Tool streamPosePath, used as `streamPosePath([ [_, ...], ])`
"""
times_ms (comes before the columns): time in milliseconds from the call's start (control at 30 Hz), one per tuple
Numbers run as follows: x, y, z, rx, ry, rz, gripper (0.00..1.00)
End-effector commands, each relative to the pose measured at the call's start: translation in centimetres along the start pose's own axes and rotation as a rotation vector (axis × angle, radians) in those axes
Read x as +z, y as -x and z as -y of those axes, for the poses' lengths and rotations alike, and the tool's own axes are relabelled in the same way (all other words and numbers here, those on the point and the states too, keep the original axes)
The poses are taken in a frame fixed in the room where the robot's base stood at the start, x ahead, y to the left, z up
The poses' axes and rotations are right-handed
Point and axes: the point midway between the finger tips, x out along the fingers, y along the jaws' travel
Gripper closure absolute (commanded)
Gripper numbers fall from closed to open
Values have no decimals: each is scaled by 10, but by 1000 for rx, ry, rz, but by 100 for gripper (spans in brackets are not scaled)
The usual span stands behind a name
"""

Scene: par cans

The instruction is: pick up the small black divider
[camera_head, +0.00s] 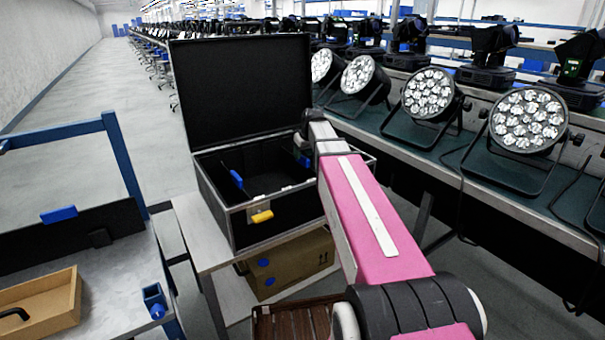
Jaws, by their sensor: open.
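An open black flight case (236,232) with metal edges and a yellow latch stands on a grey bench, its lid (240,88) raised. Inside it, a dark divider with a blue tab (236,179) shows at the left; its black body blends into the dark interior. I cannot tell surely which is the small black divider. My gripper (304,146) is open at the case's right inner side, mostly hidden by my arm; whether it touches anything cannot be seen.
A wooden tray (68,305) and a blue holder (154,300) are on the left bench. A cardboard box (292,268) sits below the case. Par cans (528,120) line the green-topped bench at right. The aisle floor (140,120) is clear.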

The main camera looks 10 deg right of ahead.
Motion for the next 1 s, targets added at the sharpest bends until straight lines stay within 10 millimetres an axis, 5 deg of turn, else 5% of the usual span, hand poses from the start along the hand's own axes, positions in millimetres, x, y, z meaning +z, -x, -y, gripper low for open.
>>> streamPosePath([
  [333,2,-42,-2,-1,0,1,51],
  [1000,4,-46,-2,0,0,0,51],
])
